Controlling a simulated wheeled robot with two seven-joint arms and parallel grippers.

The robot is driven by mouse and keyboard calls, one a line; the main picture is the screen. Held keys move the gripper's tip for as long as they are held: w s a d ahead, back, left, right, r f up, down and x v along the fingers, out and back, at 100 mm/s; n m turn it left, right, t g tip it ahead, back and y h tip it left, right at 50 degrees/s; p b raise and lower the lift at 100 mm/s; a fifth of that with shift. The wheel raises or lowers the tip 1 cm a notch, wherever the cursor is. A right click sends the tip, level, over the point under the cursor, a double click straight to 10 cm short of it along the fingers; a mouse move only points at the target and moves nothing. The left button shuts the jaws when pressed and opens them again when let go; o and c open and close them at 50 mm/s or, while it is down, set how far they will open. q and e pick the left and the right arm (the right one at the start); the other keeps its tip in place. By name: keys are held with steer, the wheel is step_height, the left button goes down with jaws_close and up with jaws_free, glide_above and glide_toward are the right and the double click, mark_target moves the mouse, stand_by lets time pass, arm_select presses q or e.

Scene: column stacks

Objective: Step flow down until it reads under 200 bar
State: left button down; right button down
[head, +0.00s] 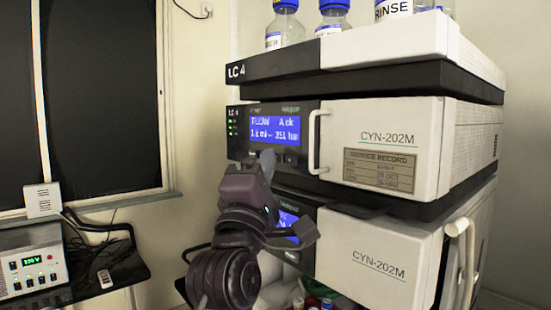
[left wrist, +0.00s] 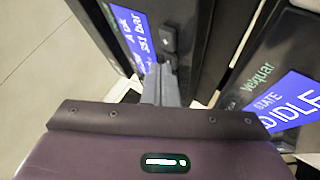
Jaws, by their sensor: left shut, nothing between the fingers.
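The upper CYN-202M module (head: 390,130) has a lit blue display (head: 275,130) showing a FLOW line, "A ok" and a bar value. The digits are small and look like 351 bar. The display also shows, turned sideways, at the top of the left wrist view (left wrist: 135,38). A dark key (left wrist: 168,39) sits beside it on the black panel. My left gripper (head: 266,160) is shut and empty just below the display. Its closed fingertips (left wrist: 166,72) point at the panel close to the key; I cannot tell whether they touch it. My right gripper is out of view.
The lower module (head: 375,255) has its own display, reading STATE IDLE in the left wrist view (left wrist: 292,103). A white handle (head: 314,142) stands out right of the upper display. Bottles (head: 286,22) stand on top. A power box (head: 32,262) stands at left.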

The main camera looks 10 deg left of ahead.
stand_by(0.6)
arm_select(q)
steer(key=shift+s+a, duration=0.45)
steer(key=shift+s, duration=0.1)
steer(key=s+a, duration=0.1)
steer(key=s, duration=0.1)
steer(key=s+a+b, duration=0.1)
steer(key=s+a, duration=0.1)
stand_by(0.4)
stand_by(0.4)
